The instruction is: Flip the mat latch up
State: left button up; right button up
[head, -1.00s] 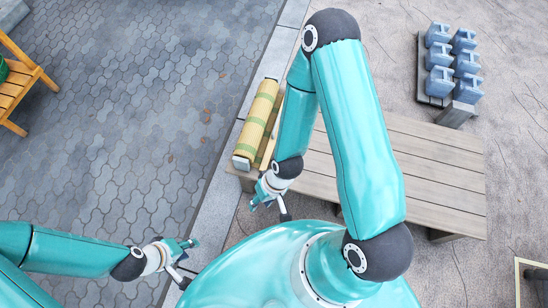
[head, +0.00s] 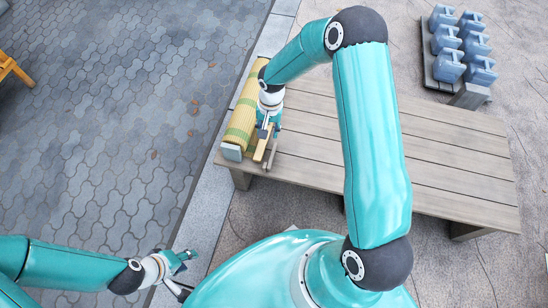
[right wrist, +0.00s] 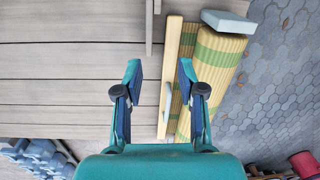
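A rolled yellow-and-green straw mat (head: 239,127) lies along the left end of the wooden bench, with a grey end block (head: 231,152). It also shows in the right wrist view (right wrist: 222,52). A pale wooden bar (right wrist: 171,70) runs beside the mat, seen between my right fingers; I cannot tell if they touch it. I cannot tell for sure which part is the latch. My right gripper (right wrist: 160,72) is open, over the bench beside the mat; in the head view (head: 267,143) it partly covers the bar. My left gripper (head: 184,272) is open and empty, low at left.
The wooden bench (head: 430,150) extends right, mostly bare. A thin grey bar (right wrist: 149,25) shows over its planks in the right wrist view. Several blue-grey jugs (head: 448,66) stand on a rack at the back right. A stone kerb (head: 205,215) and paving lie to the left.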

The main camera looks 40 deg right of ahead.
aim_at(274, 149)
pick_arm(q)
notch_tip(274, 149, down, 5)
jog(key=b, duration=0.3)
jog(key=shift+b, duration=0.3)
pick_arm(e)
jog(key=shift+m+h, duration=0.4)
jog(key=shift+m, duration=0.2)
jog(key=d+f, duration=0.1)
jog(key=f, duration=0.4)
jog(key=w+d+f, duration=0.1)
jog(key=f, duration=0.5)
jog(key=d+f, duration=0.1)
jog(key=f, duration=0.5)
jog(key=shift+w+d, duration=0.1)
jog(key=shift+w, duration=0.1)
jog(key=shift+c, duration=0.2)
grip_shut()
